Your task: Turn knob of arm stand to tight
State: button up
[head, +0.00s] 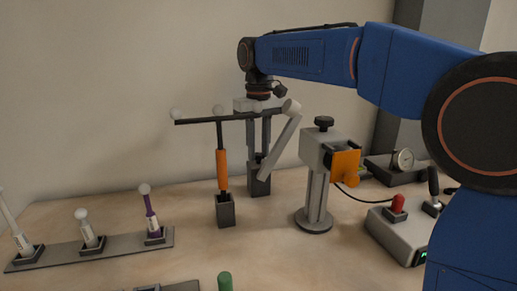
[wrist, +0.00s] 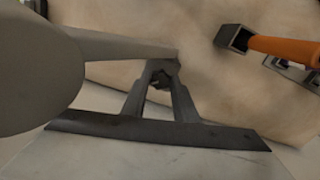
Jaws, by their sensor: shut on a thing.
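The grey arm stand (head: 317,190) stands upright on a round base right of the middle. A black knob (head: 323,121) sits on top of its head block, with an orange part (head: 346,164) on the side. My gripper (head: 259,166) points down left of the stand, apart from the knob. Its fingertips also meet in the wrist view (wrist: 160,80). I cannot tell whether the knob is tight or loose.
An orange-handled tool (head: 222,172) with a black crossbar stands in a dark socket (head: 225,212). A grey rack (head: 100,250) with several ball-topped probes is at the left. A green peg (head: 225,282) is in front.

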aim_at(259, 154)
jog(key=o, duration=1.1)
jog(key=shift+c, duration=0.2)
notch_tip(259, 154, up, 17)
jog(key=shift+r, duration=0.2)
